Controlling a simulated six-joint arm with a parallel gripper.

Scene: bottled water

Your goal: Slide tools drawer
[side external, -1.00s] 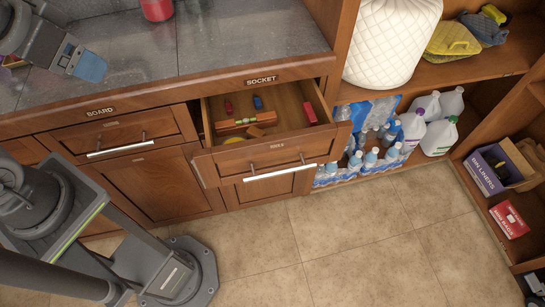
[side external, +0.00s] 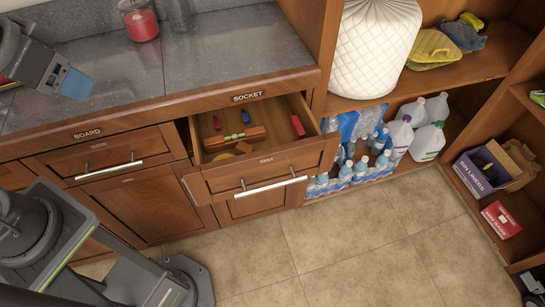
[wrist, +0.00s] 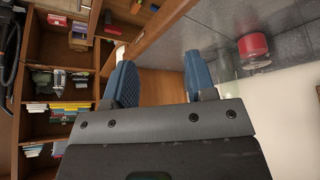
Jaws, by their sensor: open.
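The wooden drawer (side external: 262,171) under the SOCKET label (side external: 248,97) stands pulled out, with a small unreadable plate on its front and a pale bar handle (side external: 270,187). Inside lie a wooden spirit level (side external: 234,137), small red and blue items, and a yellow item (side external: 222,156). My gripper (side external: 70,82) is at the upper left over the counter, well away from the drawer and not touching the handle. In the wrist view my gripper (wrist: 160,78) has its two blue fingers apart, with nothing between them.
A closed drawer (side external: 108,168) sits under the BOARD label, left of the open one. A red candle jar (side external: 140,20) stands on the grey counter (side external: 210,55). Water bottles (side external: 350,165) and white jugs (side external: 428,140) stand right of the open drawer. The tiled floor (side external: 330,235) in front is clear.

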